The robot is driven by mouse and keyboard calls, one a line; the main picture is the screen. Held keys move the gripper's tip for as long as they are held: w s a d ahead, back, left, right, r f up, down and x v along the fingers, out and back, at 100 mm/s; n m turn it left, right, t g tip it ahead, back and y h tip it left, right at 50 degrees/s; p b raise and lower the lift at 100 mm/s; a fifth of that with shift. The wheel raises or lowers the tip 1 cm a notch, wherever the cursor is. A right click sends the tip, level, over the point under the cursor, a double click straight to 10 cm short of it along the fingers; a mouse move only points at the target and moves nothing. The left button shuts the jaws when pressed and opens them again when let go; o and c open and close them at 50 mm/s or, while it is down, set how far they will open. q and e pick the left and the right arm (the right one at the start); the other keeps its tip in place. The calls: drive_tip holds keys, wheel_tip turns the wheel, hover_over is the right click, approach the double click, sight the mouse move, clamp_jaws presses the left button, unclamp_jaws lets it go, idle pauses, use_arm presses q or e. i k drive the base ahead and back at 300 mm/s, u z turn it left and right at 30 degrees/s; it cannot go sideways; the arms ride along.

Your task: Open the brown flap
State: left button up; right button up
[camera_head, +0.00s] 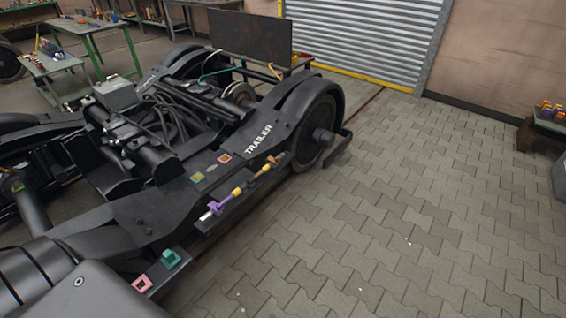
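No part is clearly recognisable as the brown flap. An orange-brown piece (263,171) sits on the side of the black bogie (205,240), close to the near wheel (318,132). It is in line with a yellow piece (237,192) and a purple piece (217,207). It is too small to tell whether it is a flap, or open or shut. A dark brown upright panel (250,37) stands behind the bogie, in front of the shutter. Neither of my grippers shows in the head view.
A teal block (170,259) and a pink block (142,284) sit on the bogie's near end. A green workbench (95,45) is at the back left.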

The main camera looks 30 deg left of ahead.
sight(276, 160)
drive_tip(key=z, duration=0.7)
drive_tip(key=i, duration=2.3)
drive_tip(key=u, duration=1.15)
drive_tip(key=i, duration=0.85)
drive_tip(key=u, duration=0.95)
